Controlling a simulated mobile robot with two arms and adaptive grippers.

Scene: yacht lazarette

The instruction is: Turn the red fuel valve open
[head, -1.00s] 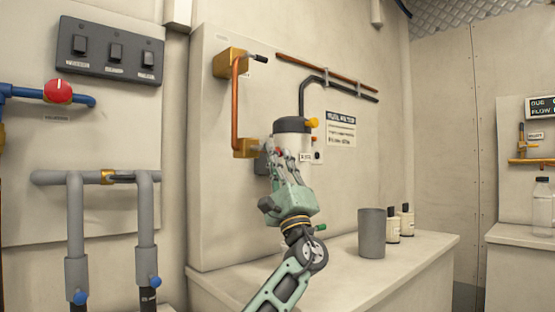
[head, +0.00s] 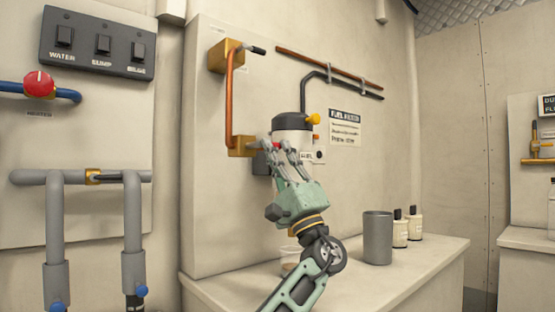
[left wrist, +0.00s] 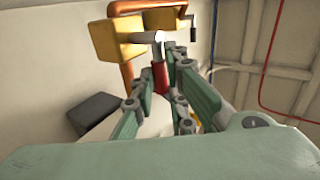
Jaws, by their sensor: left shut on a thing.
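The fuel valve is a brass block (head: 240,146) at the lower end of a copper pipe on the wall panel, beside a label reading FUEL. In the left wrist view its red handle (left wrist: 160,76) sits on a pale metal stem in front of the brass block (left wrist: 117,38). My left gripper (head: 279,148) is shut on the red handle, which lies between its fingers. In the head view the fingers hide most of the handle. My right gripper is not in view.
A white fuel filter with a black cap (head: 291,122) is just behind my left gripper. A grey cup (head: 377,238) and two small bottles (head: 407,228) stand on the counter (head: 420,268). A red knob labelled HEATER (head: 38,83) is at far left.

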